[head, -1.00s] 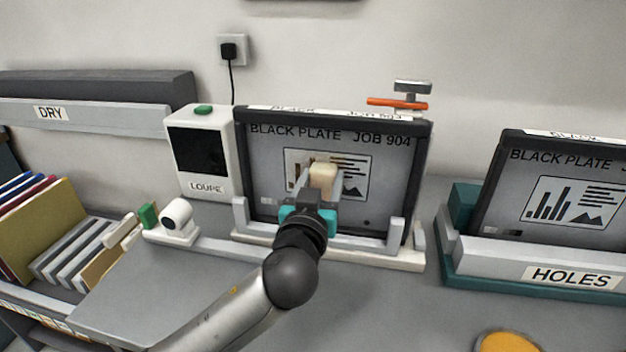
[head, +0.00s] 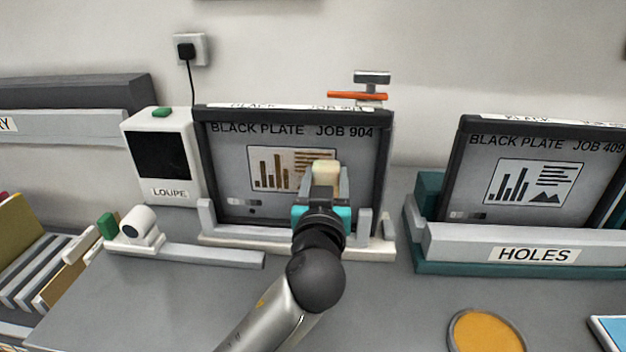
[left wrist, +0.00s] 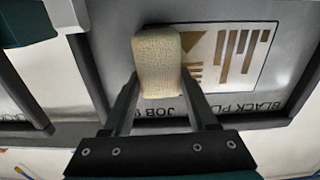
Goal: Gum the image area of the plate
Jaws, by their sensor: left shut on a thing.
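The plate marked BLACK PLATE JOB 904 (head: 225,165) stands upright in a pale holder in the head view. Its framed image area (head: 265,180) has brown-tinted bars and text lines; it also shows brown in the left wrist view (left wrist: 258,75). My left gripper (head: 325,190) is shut on a cream sponge (head: 326,172), held at the lower right of the image area and hiding that corner. The sponge also shows in the left wrist view (left wrist: 157,65); whether it touches the plate is not clear. My right gripper is out of view.
A second plate, JOB 409 (head: 480,150), stands in the rack labelled HOLES (head: 450,245) at right. A round dish of orange-yellow stuff (head: 487,332) is at front right. The LOUPE box (head: 165,180) stands left of the plate. Bare grey bench lies in front.

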